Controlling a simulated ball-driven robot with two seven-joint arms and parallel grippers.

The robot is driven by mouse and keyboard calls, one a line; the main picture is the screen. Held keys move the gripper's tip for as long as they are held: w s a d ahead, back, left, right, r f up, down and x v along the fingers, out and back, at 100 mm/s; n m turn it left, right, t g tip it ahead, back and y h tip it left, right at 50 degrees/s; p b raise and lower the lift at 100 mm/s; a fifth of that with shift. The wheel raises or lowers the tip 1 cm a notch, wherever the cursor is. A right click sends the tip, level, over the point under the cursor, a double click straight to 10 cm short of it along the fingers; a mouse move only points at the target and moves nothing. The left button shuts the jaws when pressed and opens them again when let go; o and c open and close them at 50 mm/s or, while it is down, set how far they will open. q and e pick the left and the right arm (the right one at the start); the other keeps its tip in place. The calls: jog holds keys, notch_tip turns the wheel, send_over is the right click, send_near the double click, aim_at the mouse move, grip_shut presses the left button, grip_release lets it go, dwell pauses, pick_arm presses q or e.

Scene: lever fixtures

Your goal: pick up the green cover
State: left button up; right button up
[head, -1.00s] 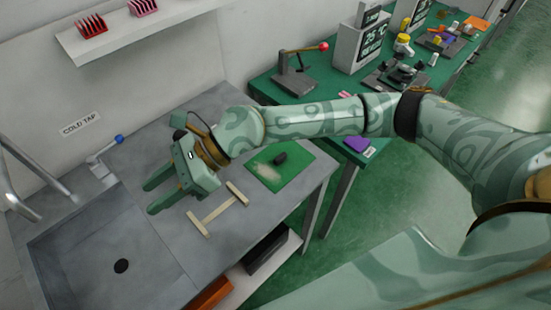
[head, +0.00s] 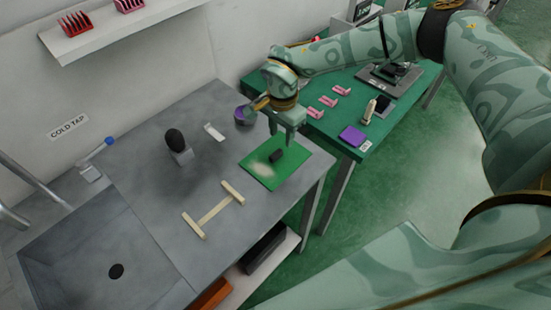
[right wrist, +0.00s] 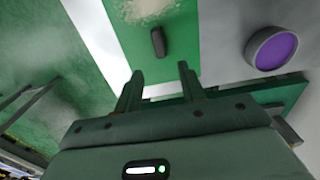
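The green cover (head: 292,166) lies flat on the grey bench, with a black block-like handle (head: 276,156) on top and a pale dusty patch. In the right wrist view the cover (right wrist: 184,55) runs ahead of the fingers and its handle (right wrist: 157,42) shows just past the fingertips. My right gripper (head: 283,138) hangs over the far part of the cover, close to the handle. Its two fingers (right wrist: 160,72) are apart with nothing between them. My left gripper is not in view.
A grey cup with purple inside (head: 244,116) stands beside the cover. A black-knobbed fixture (head: 176,146) and a pale H-shaped wooden piece (head: 214,211) are on the bench. The green table (head: 340,128) adjoins it, with pink brackets (head: 329,101) and a purple block (head: 351,135).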

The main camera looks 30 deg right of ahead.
aim_at(279, 151)
jog(key=f, duration=0.2)
jog(key=f+b, duration=0.1)
jog(key=f, duration=0.3)
jog(key=shift+a+f, duration=0.1)
jog(key=shift+a, duration=0.2)
grip_shut()
